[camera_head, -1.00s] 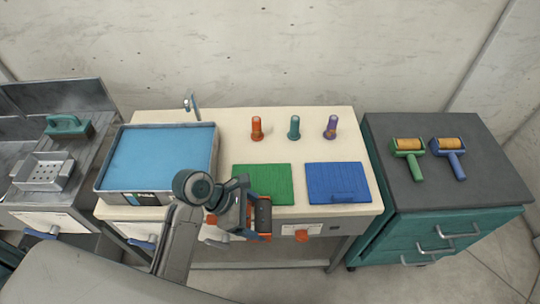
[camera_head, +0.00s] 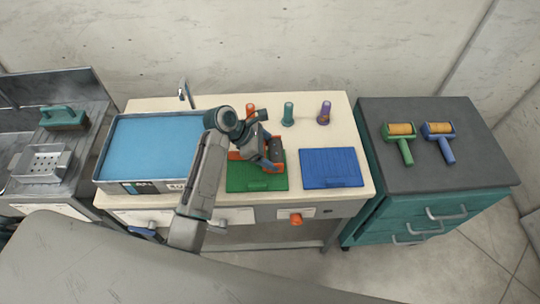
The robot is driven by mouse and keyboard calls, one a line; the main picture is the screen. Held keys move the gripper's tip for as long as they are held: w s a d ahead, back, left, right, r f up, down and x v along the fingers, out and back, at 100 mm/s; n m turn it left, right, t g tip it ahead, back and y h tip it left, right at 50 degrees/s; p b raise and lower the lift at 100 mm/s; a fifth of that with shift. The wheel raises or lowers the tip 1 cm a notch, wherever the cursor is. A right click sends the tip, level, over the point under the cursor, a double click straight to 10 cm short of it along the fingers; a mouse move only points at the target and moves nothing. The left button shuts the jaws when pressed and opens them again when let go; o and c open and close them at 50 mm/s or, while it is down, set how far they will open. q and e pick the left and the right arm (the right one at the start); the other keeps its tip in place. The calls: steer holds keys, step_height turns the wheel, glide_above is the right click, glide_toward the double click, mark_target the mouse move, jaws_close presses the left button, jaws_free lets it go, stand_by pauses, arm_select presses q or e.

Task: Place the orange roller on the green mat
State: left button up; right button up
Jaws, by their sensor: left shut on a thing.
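The green mat (camera_head: 242,184) lies on the cream worktop, left of the blue mat. My left gripper (camera_head: 257,147) is over the back part of the green mat and is shut on the orange roller (camera_head: 235,155). The roller's dark roll (camera_head: 276,151) and orange frame show to the right of the gripper, and the orange handle shows to the left. The gripper hides its middle. I cannot tell whether the roller touches the mat. My right gripper is not in view.
A blue-filled tray (camera_head: 104,163) stands left. Orange (camera_head: 250,109), teal (camera_head: 288,114) and purple (camera_head: 324,113) upright pieces stand behind the mats. The blue mat (camera_head: 331,168) is bare. Green-handled (camera_head: 404,152) and blue-handled (camera_head: 443,150) rollers lie on the dark cabinet.

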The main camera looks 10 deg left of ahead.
arm_select(q)
step_height(320, 180, down, 3)
steer(key=shift+r+p, duration=0.15)
steer(key=shift+p, duration=0.4)
steer(key=shift+f, duration=0.35)
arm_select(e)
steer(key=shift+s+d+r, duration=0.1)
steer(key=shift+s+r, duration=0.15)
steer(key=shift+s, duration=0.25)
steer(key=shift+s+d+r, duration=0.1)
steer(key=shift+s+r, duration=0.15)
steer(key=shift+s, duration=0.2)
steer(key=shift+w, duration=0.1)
arm_select(q)
steer(key=shift+f, duration=0.1)
steer(key=o, duration=1)
steer(key=shift+f, duration=0.1)
steer(key=shift+o, duration=0.2)
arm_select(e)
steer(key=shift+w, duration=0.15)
